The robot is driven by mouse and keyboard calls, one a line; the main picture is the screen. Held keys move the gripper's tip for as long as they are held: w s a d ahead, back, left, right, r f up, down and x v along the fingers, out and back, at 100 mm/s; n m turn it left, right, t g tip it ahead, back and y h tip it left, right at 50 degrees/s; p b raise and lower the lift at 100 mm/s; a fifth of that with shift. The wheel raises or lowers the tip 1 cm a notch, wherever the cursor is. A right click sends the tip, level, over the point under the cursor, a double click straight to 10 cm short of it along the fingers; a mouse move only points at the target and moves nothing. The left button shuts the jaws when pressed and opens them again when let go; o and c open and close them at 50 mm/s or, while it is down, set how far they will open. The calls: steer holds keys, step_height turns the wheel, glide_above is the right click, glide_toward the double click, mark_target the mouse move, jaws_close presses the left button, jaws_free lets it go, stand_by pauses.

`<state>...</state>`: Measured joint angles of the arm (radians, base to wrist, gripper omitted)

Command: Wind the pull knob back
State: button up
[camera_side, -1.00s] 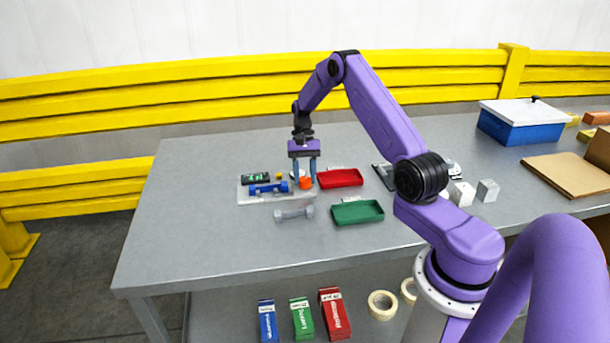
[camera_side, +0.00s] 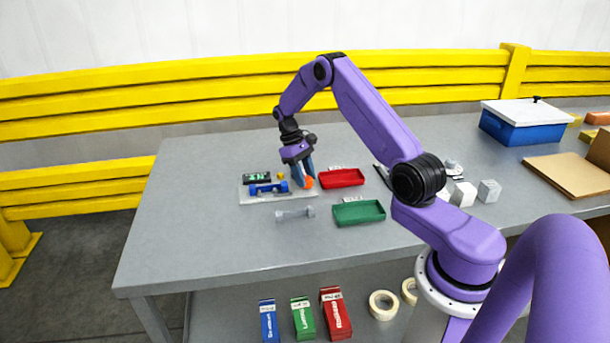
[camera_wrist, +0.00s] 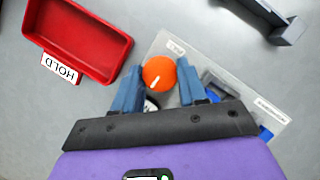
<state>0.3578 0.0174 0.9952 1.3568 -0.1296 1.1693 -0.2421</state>
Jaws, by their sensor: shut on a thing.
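The orange round pull knob (camera_wrist: 159,72) shows in the wrist view between my two blue fingers, with a short white mark on its face. My gripper (camera_wrist: 160,84) is shut on it. In the side view my gripper (camera_side: 303,180) leans, with its wrist to the upper left and its fingertips at the knob (camera_side: 309,182). The knob is at the right end of a pale plate (camera_side: 250,200). The fingers partly hide the knob and whatever is under it.
A blue dumbbell-shaped part (camera_side: 268,188) lies on the plate, left of the knob. A grey similar part (camera_side: 295,213) lies in front. A red tray (camera_side: 342,177) labelled HOLD and a green tray (camera_side: 358,212) stand to the right. The table's left side is clear.

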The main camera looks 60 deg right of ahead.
steer(key=shift+w+n+h, duration=0.1)
steer(key=shift+n+h, duration=0.2)
steer(key=shift+n, duration=0.1)
steer(key=shift+r, duration=0.1)
steer(key=o, duration=1.1)
steer(key=shift+c, duration=0.2)
steer(key=v, duration=1.7)
steer(key=shift+r, duration=0.2)
